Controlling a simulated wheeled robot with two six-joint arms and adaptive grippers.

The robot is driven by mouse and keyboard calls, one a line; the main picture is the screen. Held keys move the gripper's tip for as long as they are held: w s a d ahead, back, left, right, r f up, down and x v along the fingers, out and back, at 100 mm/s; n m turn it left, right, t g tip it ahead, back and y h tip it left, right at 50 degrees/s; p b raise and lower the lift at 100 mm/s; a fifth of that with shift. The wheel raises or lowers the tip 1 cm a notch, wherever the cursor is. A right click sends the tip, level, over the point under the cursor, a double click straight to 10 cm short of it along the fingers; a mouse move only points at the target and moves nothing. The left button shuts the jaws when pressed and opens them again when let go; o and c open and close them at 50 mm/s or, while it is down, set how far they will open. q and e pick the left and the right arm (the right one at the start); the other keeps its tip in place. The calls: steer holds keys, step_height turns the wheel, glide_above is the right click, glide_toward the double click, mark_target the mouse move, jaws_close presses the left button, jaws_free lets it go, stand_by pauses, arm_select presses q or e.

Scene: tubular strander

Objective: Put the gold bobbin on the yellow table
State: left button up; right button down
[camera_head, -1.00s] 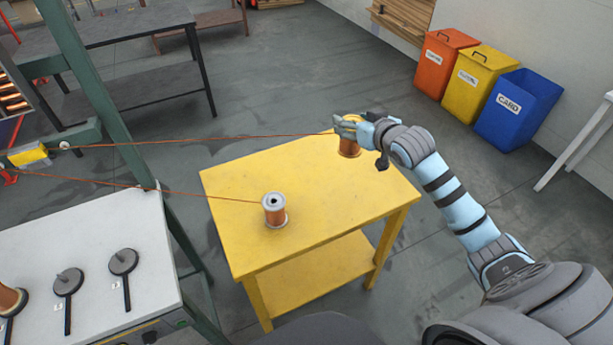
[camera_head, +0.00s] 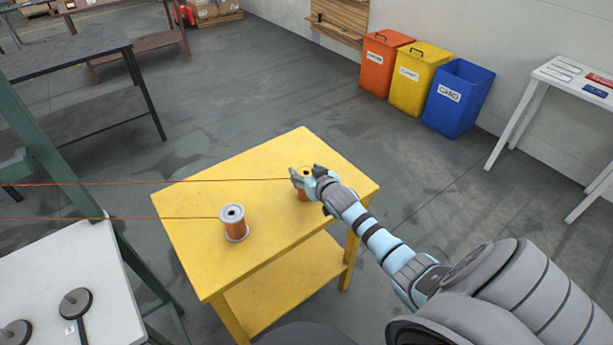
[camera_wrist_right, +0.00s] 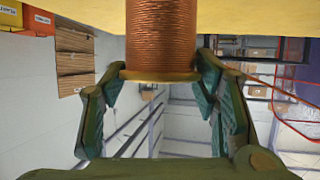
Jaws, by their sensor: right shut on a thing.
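The yellow table (camera_head: 285,152) stands in the middle of the head view; its yellow surface also shows along the top of the wrist view (camera_wrist_right: 250,18). The gold bobbin (camera_head: 304,196), wound with copper wire, is at the table's right part, partly hidden by my right gripper (camera_head: 310,176). In the right wrist view the bobbin (camera_wrist_right: 160,40) has a gold flange between the fingers of my right gripper (camera_wrist_right: 163,88), which is shut on it. I cannot tell whether its lower end touches the tabletop. My left gripper is not in view.
A silver-flanged copper bobbin (camera_head: 234,223) stands upright on the table, left of the gold one. Thin copper wires cross from the left to the bobbins. A green frame post (camera_head: 75,185) and white bench (camera_head: 80,265) are at left. Orange, yellow and blue bins stand behind.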

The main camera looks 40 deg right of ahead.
steer(key=c, duration=0.6)
jaws_free()
steer(key=shift+f, duration=0.15)
steer(key=shift+s+r+p, duration=0.2)
steer(key=shift+s+p, duration=0.05)
steer(key=shift+p, duration=0.05)
steer(key=p+v, duration=0.2)
steer(key=v, duration=0.9)
steer(key=shift+s+p, duration=0.2)
steer(key=shift+p, duration=0.15)
